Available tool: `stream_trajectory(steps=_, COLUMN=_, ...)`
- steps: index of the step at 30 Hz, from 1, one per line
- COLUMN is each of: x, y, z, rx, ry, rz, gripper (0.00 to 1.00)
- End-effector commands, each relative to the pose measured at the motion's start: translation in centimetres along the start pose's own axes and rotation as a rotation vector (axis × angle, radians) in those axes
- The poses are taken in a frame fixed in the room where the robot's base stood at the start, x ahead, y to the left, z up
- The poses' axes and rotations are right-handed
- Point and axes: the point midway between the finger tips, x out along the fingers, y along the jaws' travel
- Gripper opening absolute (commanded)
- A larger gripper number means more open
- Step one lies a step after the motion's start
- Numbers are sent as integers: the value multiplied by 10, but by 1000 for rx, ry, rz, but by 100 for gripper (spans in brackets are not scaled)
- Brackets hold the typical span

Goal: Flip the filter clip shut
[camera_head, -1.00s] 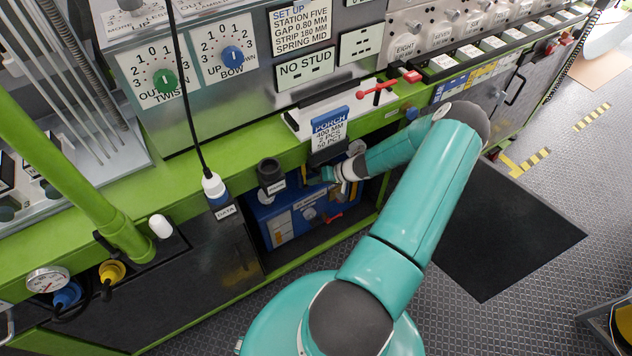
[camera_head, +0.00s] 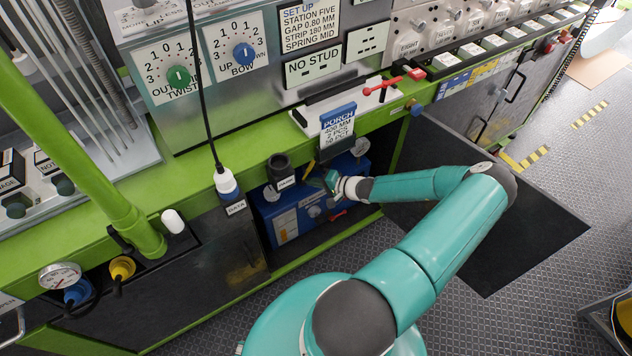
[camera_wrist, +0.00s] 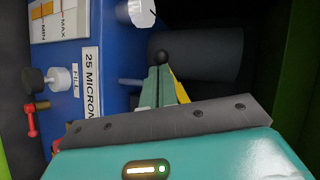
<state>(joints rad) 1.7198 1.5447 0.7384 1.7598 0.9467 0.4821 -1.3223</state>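A blue filter unit (camera_head: 291,215) stands in the open bay under the green bench. In the wrist view, the blue unit (camera_wrist: 110,80) carries a "25 MICRON" label (camera_wrist: 91,82) and a dark cylinder (camera_wrist: 205,55). A yellow strip (camera_wrist: 180,90), possibly the clip, shows beside my fingers; a yellow piece also shows in the head view (camera_head: 310,167). A black ball (camera_wrist: 162,57) lies at the fingertips. My gripper (camera_head: 328,179) is in front of the unit. Its narrow fingers (camera_wrist: 158,80) look close together; their grip and the clip's position are unclear.
The bench edge (camera_head: 200,190) and a hanging "PORCH" card (camera_head: 338,125) are above my gripper. A black holder (camera_head: 280,168) and a cable plug (camera_head: 226,182) stand left. A red lever (camera_wrist: 31,120) and a fill knob (camera_wrist: 58,78) project from the unit.

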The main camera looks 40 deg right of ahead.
Motion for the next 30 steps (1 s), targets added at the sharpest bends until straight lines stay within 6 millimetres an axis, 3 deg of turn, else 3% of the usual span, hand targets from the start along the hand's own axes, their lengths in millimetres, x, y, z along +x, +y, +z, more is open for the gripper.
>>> stream_trajectory(steps=6, x=5, y=-5, z=6, rx=179, ry=88, rz=-77, gripper=0)
stream_trajectory(steps=30, x=15, y=-18, z=16, rx=164, ry=77, rz=-69, gripper=0)
